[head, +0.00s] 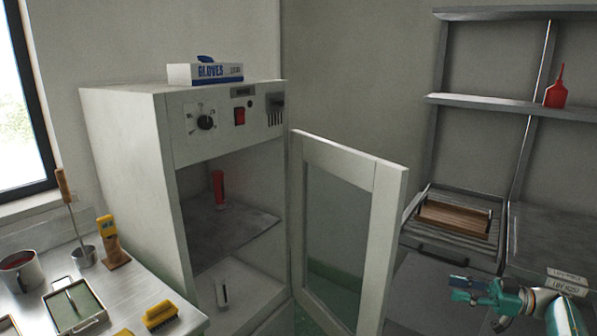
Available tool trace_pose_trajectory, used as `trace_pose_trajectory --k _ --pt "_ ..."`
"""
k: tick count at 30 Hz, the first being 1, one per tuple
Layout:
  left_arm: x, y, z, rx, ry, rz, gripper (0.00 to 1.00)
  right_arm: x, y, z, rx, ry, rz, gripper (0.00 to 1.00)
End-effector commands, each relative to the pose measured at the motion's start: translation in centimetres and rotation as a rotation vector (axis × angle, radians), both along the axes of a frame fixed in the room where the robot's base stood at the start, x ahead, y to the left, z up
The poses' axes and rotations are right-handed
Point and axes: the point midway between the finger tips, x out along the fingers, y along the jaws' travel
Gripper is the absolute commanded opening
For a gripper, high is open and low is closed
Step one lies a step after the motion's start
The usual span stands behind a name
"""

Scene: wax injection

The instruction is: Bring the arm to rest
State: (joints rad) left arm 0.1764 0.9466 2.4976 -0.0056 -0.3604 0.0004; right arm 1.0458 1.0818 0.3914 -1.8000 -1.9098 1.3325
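My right gripper (470,291), teal and grey, is at the lower right, in front of the grey shelf unit. Its fingers point left, with nothing visible held in them. Whether the fingers are apart or closed is too small to tell. It is to the right of the open cabinet door (390,205) and apart from it in the picture. My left gripper is not in view.
The white cabinet (125,170) stands open with a red tube (219,188) on its inner shelf. A glove box (190,74) lies on top. A steel table (150,284) at left holds a mug (22,275) and tools. A tray (460,247) sits right of the door.

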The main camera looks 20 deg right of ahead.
Motion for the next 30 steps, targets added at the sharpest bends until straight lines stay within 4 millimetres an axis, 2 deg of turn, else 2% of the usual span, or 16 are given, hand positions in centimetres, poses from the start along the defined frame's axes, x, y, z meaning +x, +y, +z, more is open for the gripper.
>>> trace_pose_trajectory --k 1,5,11,16,20,23,26,29,30 --pt "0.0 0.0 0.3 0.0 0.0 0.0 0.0 0.8 1.0 0.9 -0.004 -0.01 0.022 0.39" --pt "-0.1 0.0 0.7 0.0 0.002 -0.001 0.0 3.0 4.0 2.2 0.015 -0.022 0.09 0.39" --pt "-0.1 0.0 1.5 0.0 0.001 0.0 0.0 6.6 10.2 4.3 0.14 -0.035 0.216 0.39" --pt "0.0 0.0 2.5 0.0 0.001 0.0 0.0 11.4 17.7 6.8 0.376 -0.039 0.279 0.39" --pt "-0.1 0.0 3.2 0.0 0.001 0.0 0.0 15.4 23.5 7.6 0.578 -0.011 0.232 0.39" --pt "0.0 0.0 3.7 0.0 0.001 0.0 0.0 18.0 27.7 6.9 0.707 0.051 0.14 0.39" --pt "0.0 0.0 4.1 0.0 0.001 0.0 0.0 19.9 31.9 4.5 0.795 0.159 0.008 0.39" --pt "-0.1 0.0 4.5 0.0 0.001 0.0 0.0 20.4 35.9 0.4 0.824 0.31 -0.145 0.39" --pt "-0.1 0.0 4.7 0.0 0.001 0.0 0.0 20.1 37.4 -1.7 0.816 0.383 -0.212 0.39"
